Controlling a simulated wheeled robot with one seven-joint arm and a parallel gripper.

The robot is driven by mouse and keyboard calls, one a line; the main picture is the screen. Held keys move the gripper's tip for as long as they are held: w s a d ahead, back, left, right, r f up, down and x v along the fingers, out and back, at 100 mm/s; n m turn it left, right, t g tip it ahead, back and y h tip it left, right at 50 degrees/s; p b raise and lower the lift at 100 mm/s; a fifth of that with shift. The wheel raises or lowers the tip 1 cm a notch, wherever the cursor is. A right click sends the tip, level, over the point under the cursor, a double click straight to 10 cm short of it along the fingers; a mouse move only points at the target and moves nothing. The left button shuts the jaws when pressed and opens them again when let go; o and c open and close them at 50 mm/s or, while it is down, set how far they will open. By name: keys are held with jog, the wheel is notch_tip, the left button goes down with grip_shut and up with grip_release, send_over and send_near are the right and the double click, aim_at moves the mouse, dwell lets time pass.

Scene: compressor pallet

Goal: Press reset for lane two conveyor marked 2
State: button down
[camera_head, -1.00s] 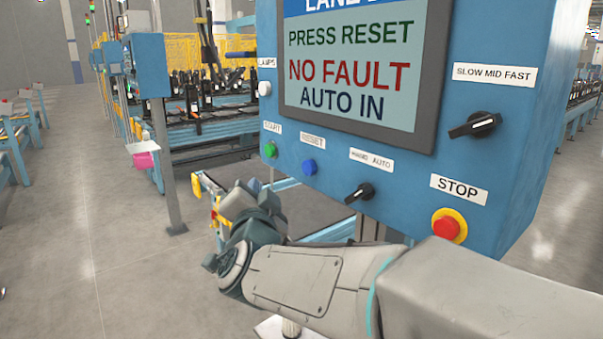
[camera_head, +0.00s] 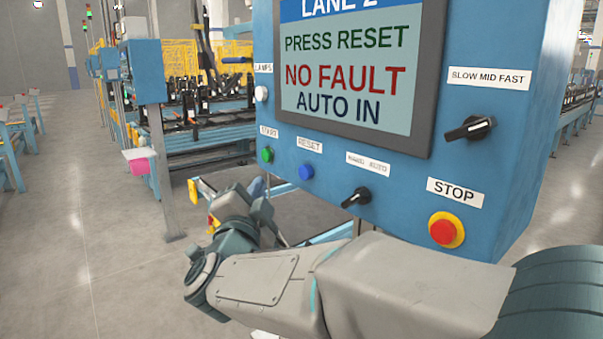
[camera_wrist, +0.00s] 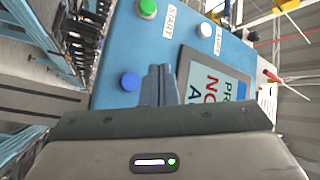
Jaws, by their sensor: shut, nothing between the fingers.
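The blue control panel (camera_head: 400,185) fills the right of the head view. Its screen (camera_head: 355,75) reads LANE 2, PRESS RESET, NO FAULT, AUTO IN. The blue button (camera_head: 306,172) under the RESET label sits between the green START button (camera_head: 267,154) and the black HAND/AUTO switch (camera_head: 357,197). In the wrist view, my gripper (camera_wrist: 160,72) is shut and empty, its fingertips in front of the panel between the blue reset button (camera_wrist: 130,81) and the screen (camera_wrist: 218,88). I cannot tell whether the tips touch the panel. In the head view my wrist is below the reset button.
A red STOP button (camera_head: 443,232) on a yellow ring is at the panel's lower right, above my forearm. A black speed switch (camera_head: 471,128) is above it. A white lamp button (camera_head: 261,94) is left of the screen. Another blue box on a post (camera_head: 146,72) stands behind left. Open floor lies left.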

aim_at(300, 170)
jog(key=w+d, duration=0.4)
jog(key=d, duration=0.2)
jog(key=shift+b, duration=0.45)
jog(key=shift+d, duration=0.1)
dwell(1.6)
jog(key=shift+w+d+b, duration=0.25)
jog(key=shift+b, duration=0.15)
jog(key=shift+w+d+b, duration=0.3)
jog(key=shift+d+b, duration=0.1)
jog(key=shift+d, duration=0.05)
dwell(0.9)
jog(key=shift+a, duration=0.1)
jog(key=shift+s+a, duration=0.5)
jog(key=shift+a, duration=0.15)
